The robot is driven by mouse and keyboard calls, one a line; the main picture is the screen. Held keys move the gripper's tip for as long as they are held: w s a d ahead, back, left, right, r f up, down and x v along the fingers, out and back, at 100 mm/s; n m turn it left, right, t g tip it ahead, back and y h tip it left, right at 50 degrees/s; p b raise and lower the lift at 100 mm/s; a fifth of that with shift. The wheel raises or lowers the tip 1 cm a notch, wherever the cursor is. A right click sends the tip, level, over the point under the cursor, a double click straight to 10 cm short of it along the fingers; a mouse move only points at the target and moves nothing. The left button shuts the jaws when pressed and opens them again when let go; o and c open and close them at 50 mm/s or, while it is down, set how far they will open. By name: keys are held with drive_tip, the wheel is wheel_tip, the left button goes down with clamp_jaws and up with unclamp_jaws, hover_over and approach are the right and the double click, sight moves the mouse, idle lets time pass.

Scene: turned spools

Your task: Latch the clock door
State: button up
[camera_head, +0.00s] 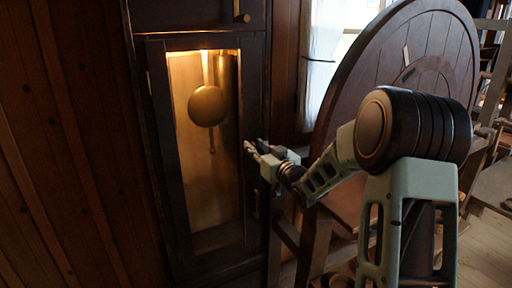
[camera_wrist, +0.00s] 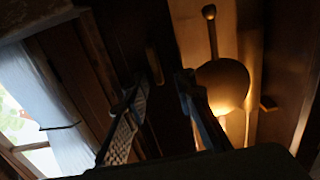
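The tall dark wooden clock case (camera_head: 258,60) stands left of centre in the head view. Its door frame (camera_head: 169,140) surrounds a lit opening with a round pendulum bob (camera_head: 208,106). The bob also shows in the wrist view (camera_wrist: 222,84). I cannot tell whether the door is fully closed. My gripper (camera_head: 250,147) is at the right side of the door frame. In the wrist view my gripper (camera_wrist: 162,108) has its fingers apart, with nothing held. A small upright wooden piece (camera_wrist: 155,65), possibly the latch, shows beyond the gap between them. I see no contact.
A small peg or knob (camera_head: 241,18) sits on the case above the door. A large round wooden wheel (camera_head: 395,60) stands close to the right, behind my arm. A window with a pale curtain (camera_head: 321,50) is behind. Plank wall (camera_head: 65,150) fills the left.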

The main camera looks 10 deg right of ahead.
drive_tip(key=shift+c, duration=0.3)
clamp_jaws()
drive_tip(key=shift+f+b, duration=0.1)
drive_tip(key=shift+b, duration=0.45)
drive_tip(key=n+b, duration=0.6)
drive_tip(key=b, duration=0.1)
drive_tip(key=a+f+n+b, duration=0.1)
drive_tip(key=n+b, duration=0.4)
drive_tip(key=b, duration=0.2)
drive_tip(key=n+b, duration=0.6)
drive_tip(key=b, duration=0.1)
drive_tip(key=shift+s+a+f+n, duration=0.3)
drive_tip(key=shift+a+f, duration=0.05)
drive_tip(key=shift+b, duration=0.35)
drive_tip(key=shift+o, duration=0.3)
unclamp_jaws()
